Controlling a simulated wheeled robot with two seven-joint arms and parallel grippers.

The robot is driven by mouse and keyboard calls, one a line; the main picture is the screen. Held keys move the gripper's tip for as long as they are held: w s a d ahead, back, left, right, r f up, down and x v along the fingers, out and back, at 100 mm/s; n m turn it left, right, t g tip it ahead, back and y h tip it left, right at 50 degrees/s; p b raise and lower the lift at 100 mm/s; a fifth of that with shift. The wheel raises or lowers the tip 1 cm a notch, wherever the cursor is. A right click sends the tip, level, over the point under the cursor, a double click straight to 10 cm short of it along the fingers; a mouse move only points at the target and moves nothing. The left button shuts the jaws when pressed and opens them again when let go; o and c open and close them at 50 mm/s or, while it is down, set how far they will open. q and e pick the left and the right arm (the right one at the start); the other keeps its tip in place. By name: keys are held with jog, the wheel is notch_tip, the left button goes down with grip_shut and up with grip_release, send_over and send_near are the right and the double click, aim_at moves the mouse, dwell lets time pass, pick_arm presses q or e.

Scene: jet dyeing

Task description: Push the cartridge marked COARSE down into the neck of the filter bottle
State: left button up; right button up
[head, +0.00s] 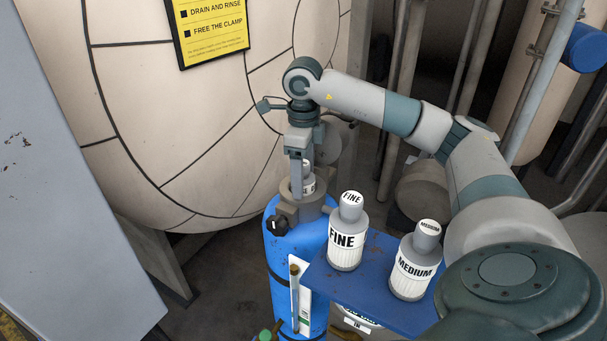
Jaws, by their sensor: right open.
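The blue filter bottle (284,250) stands upright below the large pale vessel, with a grey-brown neck collar (287,208) on top. A white cartridge with a grey cap (308,184) stands upright at the neck, its lower part hidden by the collar. Its label is mostly covered, so I cannot read it. My right gripper (301,172) points down over this cartridge, fingers open and close around or beside it; I cannot tell whether they touch. My left gripper is not in view.
A blue shelf (365,288) beside the bottle holds a FINE cartridge (346,238) and a MEDIUM cartridge (412,268), both upright. The vessel (190,120) with a yellow sign (213,25) rises close behind the gripper. Pipes (405,95) stand behind my right arm.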

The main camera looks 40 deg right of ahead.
notch_tip(320, 180, up, 12)
jog(key=p, duration=0.6)
jog(key=shift+p, duration=0.3)
jog(key=shift+f, duration=0.1)
dwell(0.3)
